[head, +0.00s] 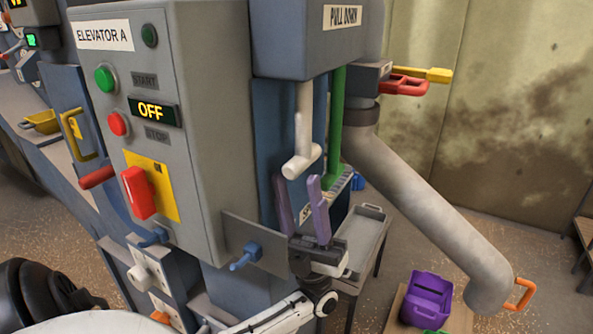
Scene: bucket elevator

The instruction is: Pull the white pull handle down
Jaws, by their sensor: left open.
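The white pull handle (302,140) hangs down from the grey housing marked PULL DOWN (342,16). It is a vertical rod with a short crossbar at its lower end. My left gripper (302,200) has two purple fingers pointing up, just below the crossbar. The fingers are apart with a gap between them, and nothing shows in the gap. The tip of the right-hand finger appears close to the crossbar; I cannot tell whether they touch. My right gripper is not in view.
The grey control box (200,130) with an OFF display stands left of the handle. A green bar (336,115) hangs close to its right. A thick grey pipe (425,200) slopes down at the right, above a purple bin (427,298). A plate with a blue knob (246,256) is left of my gripper.

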